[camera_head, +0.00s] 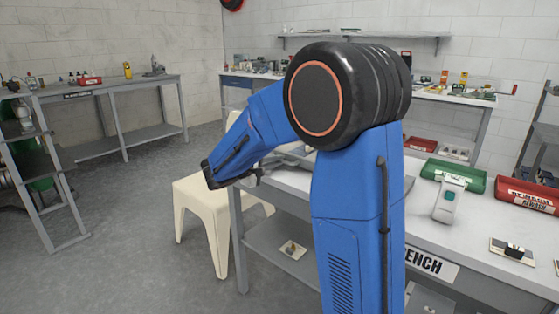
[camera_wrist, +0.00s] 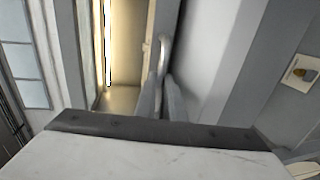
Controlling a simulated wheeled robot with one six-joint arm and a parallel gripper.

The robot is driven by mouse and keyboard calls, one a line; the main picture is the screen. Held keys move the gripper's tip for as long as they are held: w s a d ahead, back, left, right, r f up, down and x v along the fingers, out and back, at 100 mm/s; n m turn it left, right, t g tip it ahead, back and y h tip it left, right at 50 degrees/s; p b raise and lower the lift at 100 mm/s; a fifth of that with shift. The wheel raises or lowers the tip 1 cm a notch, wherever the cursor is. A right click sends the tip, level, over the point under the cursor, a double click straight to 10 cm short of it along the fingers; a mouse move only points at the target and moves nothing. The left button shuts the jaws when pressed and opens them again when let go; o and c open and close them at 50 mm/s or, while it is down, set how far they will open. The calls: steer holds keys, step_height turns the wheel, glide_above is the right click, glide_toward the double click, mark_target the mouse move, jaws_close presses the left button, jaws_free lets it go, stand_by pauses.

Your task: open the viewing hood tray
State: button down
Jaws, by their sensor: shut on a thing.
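In the wrist view, the two grey fingers of my gripper (camera_wrist: 163,92) are close together on a thin pale curved handle (camera_wrist: 166,45). The handle stands at the edge of a smooth grey panel (camera_wrist: 210,45), which looks like part of the viewing hood tray. Left of the handle is a gap with a lit, yellowish interior (camera_wrist: 126,60). In the head view, my blue arm hides most of the hood. Only a grey piece (camera_head: 287,159) shows on the bench beside my dark gripper (camera_head: 256,177). The fingertips are too small there to make out.
A cream stool (camera_head: 205,205) stands below my forearm, left of the bench (camera_head: 285,180). A green case (camera_head: 455,176), a red case (camera_head: 530,195) and a white device (camera_head: 447,203) lie on the bench at right.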

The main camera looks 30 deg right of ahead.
steer(key=f+v, duration=0.2)
steer(key=v, duration=0.7)
steer(key=f+v, duration=0.2)
steer(key=v, duration=0.7)
steer(key=shift+s+a, duration=0.2)
steer(key=shift+a, duration=0.45)
steer(key=shift+r, duration=0.1)
steer(key=c, duration=1.8)
jaws_free()
steer(key=shift+c, duration=0.2)
steer(key=v, duration=1.7)
steer(key=shift+a, duration=0.2)
